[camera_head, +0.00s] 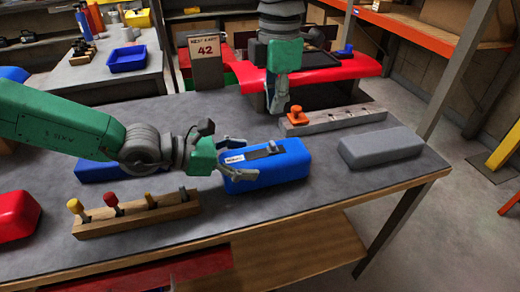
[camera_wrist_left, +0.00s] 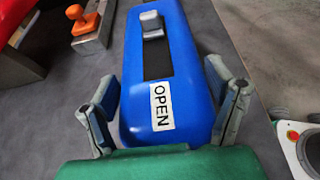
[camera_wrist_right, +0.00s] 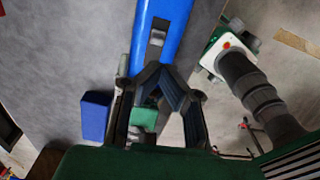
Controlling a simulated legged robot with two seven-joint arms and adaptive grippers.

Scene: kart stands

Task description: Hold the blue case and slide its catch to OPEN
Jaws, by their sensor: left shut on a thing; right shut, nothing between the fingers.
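The blue case (camera_head: 293,166) lies on the grey table. My left gripper (camera_head: 240,162) is shut around its left end, one finger along each long side, as the left wrist view shows too. A white OPEN label (camera_wrist_left: 161,107) is on top at that end. A dark slot (camera_wrist_left: 157,60) runs along the top from the label. The grey catch (camera_wrist_left: 151,24) sits at the slot's end away from OPEN; the right wrist view shows it (camera_wrist_right: 157,38). My right gripper (camera_head: 277,108) is shut and empty, pointing down behind the case, apart from it.
A grey case (camera_head: 380,147) lies to the right. A rail with an orange knob (camera_head: 297,114) is behind. A wooden rack with several knobbed tools (camera_head: 140,214) is at the front left. Another blue block (camera_head: 105,170) is behind my left arm, and a red one (camera_head: 18,214) at far left.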

